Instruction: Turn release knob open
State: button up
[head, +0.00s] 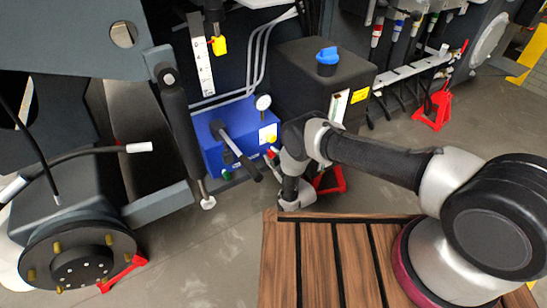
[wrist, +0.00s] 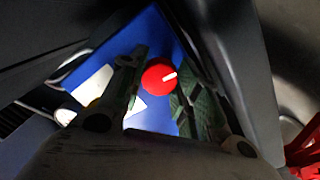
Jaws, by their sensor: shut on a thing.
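The release knob (wrist: 158,77) is round and red with a white pointer line, on the face of a blue box (wrist: 172,40). In the wrist view its pointer aims right and slightly up. My gripper (wrist: 160,84) has one finger on each side of the knob, shut on it. In the head view the blue box (head: 213,150) stands low in the middle, and a bit of red (head: 271,152) shows at its right side beside my wrist. My wrist hides most of the fingers there.
The blue box carries a black lever (head: 238,152) and a round gauge (head: 263,102). A black tank with a blue cap (head: 327,57) stands behind my arm. A red stand (head: 331,180) is close to my wrist. A dark cylinder (head: 180,125) stands left of the box.

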jog(key=shift+f+n, duration=0.1)
jog(key=shift+n, duration=0.5)
jog(key=o, duration=1.1)
jog(key=shift+c, duration=0.2)
jog(key=shift+d, duration=0.1)
jog(key=v, duration=1.2)
